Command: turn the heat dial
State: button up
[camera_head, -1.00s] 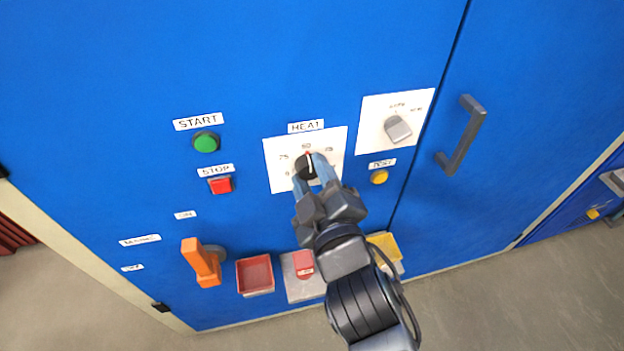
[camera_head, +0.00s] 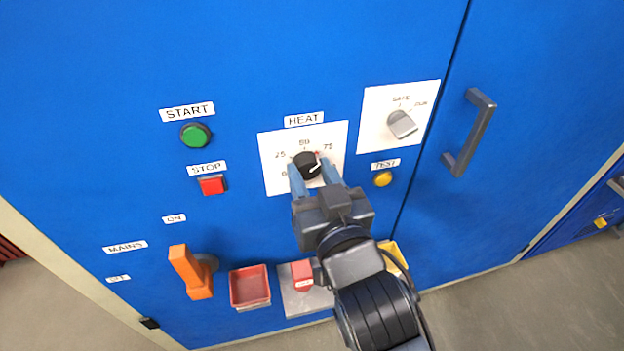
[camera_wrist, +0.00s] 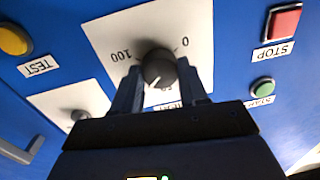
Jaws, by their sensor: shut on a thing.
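The heat dial (camera_head: 306,162) is a round black knob with a white pointer line, on a white scale plate (camera_head: 276,182) under the HEAT label. Its pointer is turned to the right of the top, towards the 75 side, near a small red mark. My gripper (camera_head: 311,171) is shut on the dial, one finger on each side. The wrist view, which sees the panel upside down, shows the dial (camera_wrist: 158,68) between both fingers (camera_wrist: 159,75), with 100 and 0 readable on the scale. The fingers hide part of the plate's lower edge.
A grey selector knob (camera_head: 402,124) and yellow TEST button (camera_head: 383,179) are right of the dial. Green START (camera_head: 195,135) and red STOP (camera_head: 212,185) buttons are left. An orange mains handle (camera_head: 190,270) and red tray (camera_head: 249,304) sit lower. A door handle (camera_head: 470,132) protrudes at right.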

jog(key=shift+f+m, duration=0.2)
jog(key=shift+m, duration=0.5)
jog(key=shift+b, duration=0.3)
jog(key=o, duration=1.1)
jog(key=shift+r, duration=0.15)
jog(key=shift+c, duration=0.2)
jog(key=v, duration=0.7)
jog(key=shift+s+d, duration=0.15)
jog(key=shift+s, duration=0.2)
